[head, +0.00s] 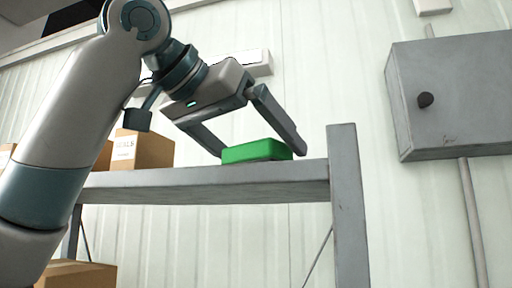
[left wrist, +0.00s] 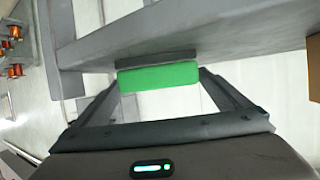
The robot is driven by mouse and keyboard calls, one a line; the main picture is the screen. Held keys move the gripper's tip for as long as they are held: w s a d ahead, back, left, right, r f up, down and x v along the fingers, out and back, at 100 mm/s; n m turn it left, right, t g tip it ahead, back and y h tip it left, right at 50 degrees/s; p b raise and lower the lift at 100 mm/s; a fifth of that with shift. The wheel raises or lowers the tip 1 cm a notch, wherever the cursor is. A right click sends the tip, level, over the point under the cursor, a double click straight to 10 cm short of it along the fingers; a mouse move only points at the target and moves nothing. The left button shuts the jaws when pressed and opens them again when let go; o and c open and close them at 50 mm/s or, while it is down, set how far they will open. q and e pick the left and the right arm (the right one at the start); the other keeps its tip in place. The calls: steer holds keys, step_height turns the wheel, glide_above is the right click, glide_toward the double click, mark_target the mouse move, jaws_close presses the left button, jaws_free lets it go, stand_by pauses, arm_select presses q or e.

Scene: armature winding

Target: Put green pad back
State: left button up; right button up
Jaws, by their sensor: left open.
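The green pad (head: 257,151) rests on the top of a grey metal shelf (head: 200,184), near its right end by the upright post. My left gripper (head: 262,153) reaches over the shelf with its two fingers open, one on each side of the pad. My right gripper is not in view.
Cardboard boxes (head: 142,149) stand on the shelf left of the pad, behind my arm. Another box (head: 78,274) sits lower down. The shelf post (head: 347,205) rises just right of the pad. A grey cabinet (head: 455,95) hangs on the wall.

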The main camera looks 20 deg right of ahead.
arm_select(q)
steer(key=shift+s+a+r+b, duration=0.15)
steer(key=shift+s+a+b, duration=0.05)
steer(key=shift+a+b, duration=0.15)
steer(key=b+v, duration=0.4)
steer(key=v, duration=0.7)
steer(key=shift+s, duration=0.15)
stand_by(0.4)
